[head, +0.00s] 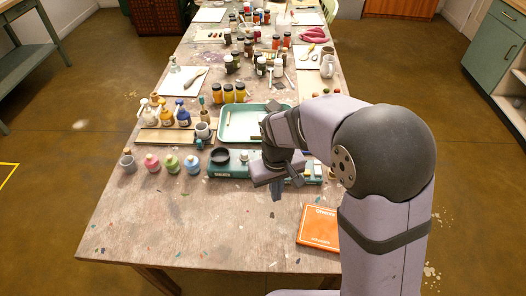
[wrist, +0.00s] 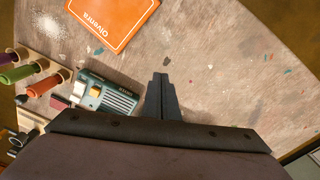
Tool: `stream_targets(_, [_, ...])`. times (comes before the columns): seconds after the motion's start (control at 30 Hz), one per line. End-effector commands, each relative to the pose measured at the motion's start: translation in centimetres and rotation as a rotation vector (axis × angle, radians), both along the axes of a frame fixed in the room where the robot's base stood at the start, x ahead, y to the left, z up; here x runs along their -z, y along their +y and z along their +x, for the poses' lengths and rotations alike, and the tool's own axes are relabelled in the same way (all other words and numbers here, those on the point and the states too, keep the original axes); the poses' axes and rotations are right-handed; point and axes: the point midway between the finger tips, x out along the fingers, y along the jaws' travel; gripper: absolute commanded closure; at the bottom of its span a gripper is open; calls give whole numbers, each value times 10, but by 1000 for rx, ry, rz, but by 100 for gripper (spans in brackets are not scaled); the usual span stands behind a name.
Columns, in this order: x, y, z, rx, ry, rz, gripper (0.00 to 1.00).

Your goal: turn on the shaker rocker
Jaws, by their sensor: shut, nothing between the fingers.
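The shaker is a long teal box (head: 228,170) lying across the table in the head view, with dark lettering on its front and a black ring and pale knob on top. My gripper (head: 276,197) hangs pointing down in front of its right half and hides part of it. In the wrist view one end of the teal box (wrist: 120,101) shows, with a ribbed grille and a small cream-orange block that may be the rocker (wrist: 95,90). My gripper (wrist: 160,77) is shut and empty, to the right of that end, over bare table. I cannot tell the rocker's position.
An orange book (head: 320,227) lies at the front right. Small coloured pots (head: 171,164) stand left of the shaker, and a pale green tray (head: 240,133) lies behind it. Coloured cylinders (wrist: 32,72) lie at the left in the wrist view. The front table is mostly clear.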

Motion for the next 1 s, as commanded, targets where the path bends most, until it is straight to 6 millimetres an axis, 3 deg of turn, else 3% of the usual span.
stream_targets(0.2, [-37,34,81,45,-146,32,100])
stream_targets(0.43, [-107,49,143,177,-304,87,100])
stream_targets(0.5, [-118,48,149,240,-319,93,100])
stream_targets(0.7, [-114,43,142,356,-294,95,100])
stream_targets(1.0, [-113,42,142,381,-293,100,100])
